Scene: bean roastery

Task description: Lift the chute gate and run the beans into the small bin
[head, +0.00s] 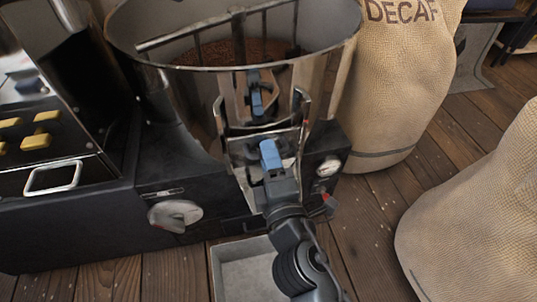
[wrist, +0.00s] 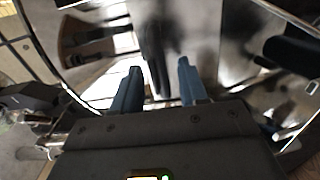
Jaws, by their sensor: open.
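The steel chute (head: 238,165) sits at the front of a round metal bean drum (head: 130,30), with upright rails at its two sides. Brown beans (head: 235,50) lie in the drum. My gripper (head: 268,150) is in front of the chute gate, a shiny plate between the rails, and hides part of it. In the wrist view my gripper (wrist: 160,88) has its two blue fingers apart, with a blurred dark upright shape between or beyond them. I cannot tell whether that is a handle or a reflection. The small grey bin (head: 238,252) stands on the floor below, partly hidden by my arm.
A black machine base with a grey knob (head: 175,215) and a gauge (head: 328,167) carries the drum. Left is a dark unit with yellow knobs (head: 40,128). A DECAF sack (head: 385,90) stands right of the drum, and another sack (head: 480,215) stands nearer. Plank floor lies between.

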